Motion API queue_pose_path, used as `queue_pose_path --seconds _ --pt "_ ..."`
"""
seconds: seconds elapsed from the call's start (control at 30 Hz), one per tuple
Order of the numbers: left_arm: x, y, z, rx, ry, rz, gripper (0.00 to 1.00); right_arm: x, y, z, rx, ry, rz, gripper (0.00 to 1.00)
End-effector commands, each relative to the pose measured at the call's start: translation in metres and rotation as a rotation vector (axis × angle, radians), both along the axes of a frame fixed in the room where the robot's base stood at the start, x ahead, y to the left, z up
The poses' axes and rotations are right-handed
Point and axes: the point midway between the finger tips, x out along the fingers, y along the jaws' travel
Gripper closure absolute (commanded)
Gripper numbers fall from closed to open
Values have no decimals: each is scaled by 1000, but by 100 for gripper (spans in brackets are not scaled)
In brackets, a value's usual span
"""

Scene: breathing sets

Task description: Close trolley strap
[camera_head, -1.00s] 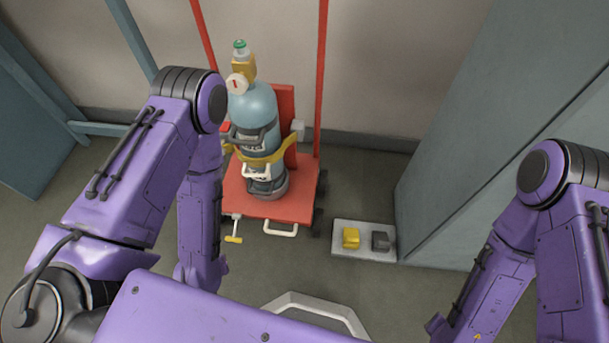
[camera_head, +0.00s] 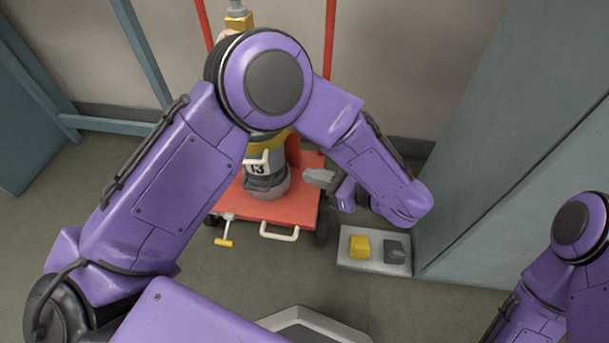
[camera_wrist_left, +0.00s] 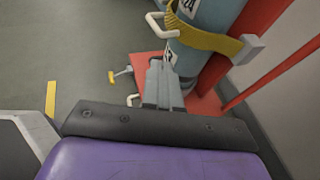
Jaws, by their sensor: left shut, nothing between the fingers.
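The red trolley (camera_head: 290,212) stands against the back wall and carries a blue gas cylinder (camera_wrist_left: 212,14). My left arm covers most of the cylinder in the head view. The yellow strap (camera_head: 270,139) lies around the cylinder. In the left wrist view the strap (camera_wrist_left: 205,37) runs to a grey block (camera_wrist_left: 252,47) beside the red frame. My left gripper (camera_head: 308,178) is shut and empty, to the right of the cylinder's lower part in the head view. In the left wrist view its fingers (camera_wrist_left: 157,66) point toward the cylinder, below the strap. My right gripper is out of view.
A pale plate with a yellow block (camera_head: 360,246) and a dark block (camera_head: 396,250) lies on the floor right of the trolley. A grey cabinet (camera_head: 500,150) stands at the right. A yellow-handled lever (camera_head: 225,241) is at the trolley's front left.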

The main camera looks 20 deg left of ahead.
Motion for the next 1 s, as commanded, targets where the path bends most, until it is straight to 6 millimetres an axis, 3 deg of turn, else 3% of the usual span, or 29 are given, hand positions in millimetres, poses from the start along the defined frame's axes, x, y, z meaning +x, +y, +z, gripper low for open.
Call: queue_pose_path --seconds 0.3,0.5,0.7,1.0 --pt "10 67 -25 2 5 -1 100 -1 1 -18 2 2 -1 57" --pt "15 98 -35 3 3 -2 100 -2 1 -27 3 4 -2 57" --pt "17 110 -37 3 5 -4 100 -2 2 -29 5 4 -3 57" --pt "18 110 -37 3 5 -7 100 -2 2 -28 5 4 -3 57"
